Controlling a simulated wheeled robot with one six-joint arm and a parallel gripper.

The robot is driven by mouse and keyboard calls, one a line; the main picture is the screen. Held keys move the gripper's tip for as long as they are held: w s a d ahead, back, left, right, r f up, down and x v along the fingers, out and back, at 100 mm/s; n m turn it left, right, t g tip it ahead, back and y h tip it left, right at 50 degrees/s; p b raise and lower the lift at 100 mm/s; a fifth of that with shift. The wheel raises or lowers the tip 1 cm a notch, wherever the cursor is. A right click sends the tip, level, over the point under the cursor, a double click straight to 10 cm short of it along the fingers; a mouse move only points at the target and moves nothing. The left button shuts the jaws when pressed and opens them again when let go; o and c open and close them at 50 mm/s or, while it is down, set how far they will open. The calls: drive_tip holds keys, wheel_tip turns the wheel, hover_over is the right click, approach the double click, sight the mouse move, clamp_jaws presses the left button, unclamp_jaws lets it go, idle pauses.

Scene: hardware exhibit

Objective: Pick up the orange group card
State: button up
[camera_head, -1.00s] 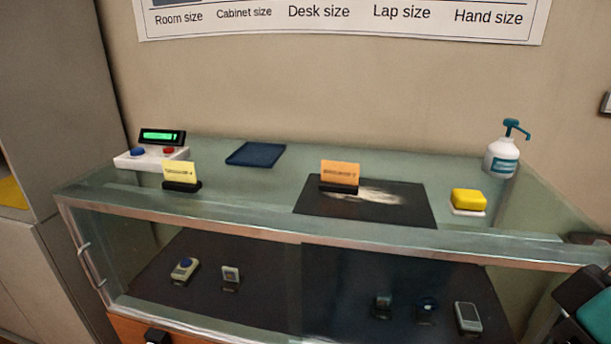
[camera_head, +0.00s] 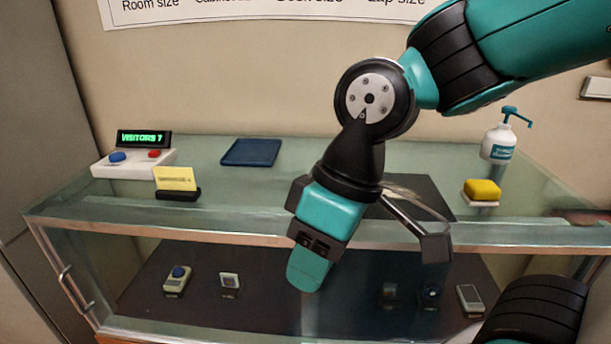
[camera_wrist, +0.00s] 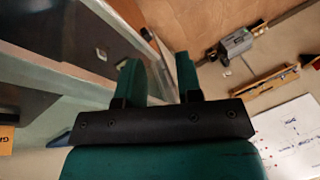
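The orange group card is hidden behind my arm in the head view. In the wrist view, an orange card with a dark letter "G" (camera_wrist: 8,136) shows in part at the left edge; it looks like the group card. My gripper (camera_wrist: 158,62) has its two teal fingers apart with nothing between them. In the head view, my gripper (camera_head: 312,262) hangs in front of the glass case's front edge, pointing down, away from the card.
The glass case (camera_head: 110,215) bears a yellow card (camera_head: 175,179), a white box with buttons and display (camera_head: 134,165), a blue mat (camera_head: 252,152), a dark mat (camera_head: 432,190), a yellow sponge (camera_head: 482,189) and a pump bottle (camera_head: 498,143). Small devices stand inside, behind glass.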

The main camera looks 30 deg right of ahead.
drive_tip(key=w+d+r+n+t+p, duration=0.1)
drive_tip(key=w+d+r+p, duration=0.6)
drive_tip(key=w+d+r, duration=0.4)
drive_tip(key=w+d+r+n+t+p, duration=0.1)
drive_tip(key=w+d+p, duration=0.2)
drive_tip(key=d, duration=0.4)
drive_tip(key=w+d+r+n+t+p, duration=0.1)
drive_tip(key=w+d+p, duration=0.15)
drive_tip(key=d, duration=0.45)
drive_tip(key=shift+h, duration=0.4)
drive_tip(key=p+x, duration=0.1)
drive_tip(key=x, duration=0.4)
drive_tip(key=p+x, duration=0.1)
drive_tip(key=x, duration=0.5)
drive_tip(key=shift+s+d+f, duration=0.1)
drive_tip(key=shift+s+f, duration=0.1)
drive_tip(key=shift+f, duration=0.05)
drive_tip(key=shift+d+p+x, duration=0.15)
drive_tip(key=shift+p+x, duration=0.6)
drive_tip(key=shift+x, duration=0.6)
drive_tip(key=shift+d+p+x, duration=0.1)
drive_tip(key=shift+p+x, duration=0.65)
drive_tip(key=shift+x, duration=0.6)
drive_tip(key=shift+s, duration=0.1)
clamp_jaws()
